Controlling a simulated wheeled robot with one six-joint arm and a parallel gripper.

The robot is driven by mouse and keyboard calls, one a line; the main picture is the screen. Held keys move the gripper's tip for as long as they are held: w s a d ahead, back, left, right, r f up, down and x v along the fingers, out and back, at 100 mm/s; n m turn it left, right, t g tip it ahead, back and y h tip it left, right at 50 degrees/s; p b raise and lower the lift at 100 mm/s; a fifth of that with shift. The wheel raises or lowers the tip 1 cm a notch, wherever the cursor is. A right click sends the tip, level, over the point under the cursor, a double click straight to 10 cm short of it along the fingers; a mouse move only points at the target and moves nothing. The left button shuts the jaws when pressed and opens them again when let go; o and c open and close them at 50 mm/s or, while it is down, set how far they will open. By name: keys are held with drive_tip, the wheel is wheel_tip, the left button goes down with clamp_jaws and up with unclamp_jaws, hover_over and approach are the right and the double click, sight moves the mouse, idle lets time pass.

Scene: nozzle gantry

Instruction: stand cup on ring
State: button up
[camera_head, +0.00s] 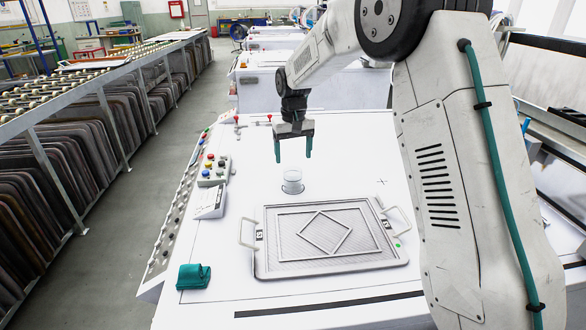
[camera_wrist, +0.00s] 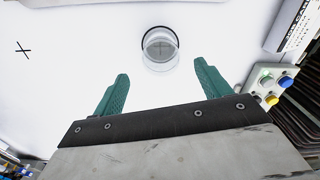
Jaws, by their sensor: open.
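A clear, see-through cup (camera_head: 292,179) stands upright on the white table. At its base is a dark ring (camera_head: 293,188), and the cup appears to stand on or within it. In the wrist view the cup (camera_wrist: 160,50) lies ahead of my fingertips, with part of the dark ring (camera_wrist: 146,37) showing around its upper left side. My gripper (camera_head: 293,157) is open and empty, with green fingers pointing down above the cup, apart from it. In the wrist view the two fingers of my gripper (camera_wrist: 161,72) are spread wide to either side below the cup.
A grey tray (camera_head: 262,262) with handles and a diamond frame lies in front of the cup. A button box (camera_head: 213,170) and a white sign (camera_head: 209,202) stand to the left. A teal object (camera_head: 194,276) sits at the front left. A black cross (camera_head: 382,182) marks clear table on the right.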

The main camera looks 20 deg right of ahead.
drive_tip(key=shift+r, duration=1.65)
drive_tip(key=s+d+r, duration=0.1)
drive_tip(key=s+r, duration=0.5)
drive_tip(key=s, duration=0.6)
drive_tip(key=s+d+r, duration=0.1)
drive_tip(key=s+r, duration=0.5)
drive_tip(key=s, duration=0.6)
drive_tip(key=s+f, duration=0.2)
drive_tip(key=s, duration=0.9)
drive_tip(key=s+d+f+t, duration=0.1)
drive_tip(key=s+f, duration=0.1)
drive_tip(key=s, duration=0.8)
drive_tip(key=shift+s+f, duration=0.35)
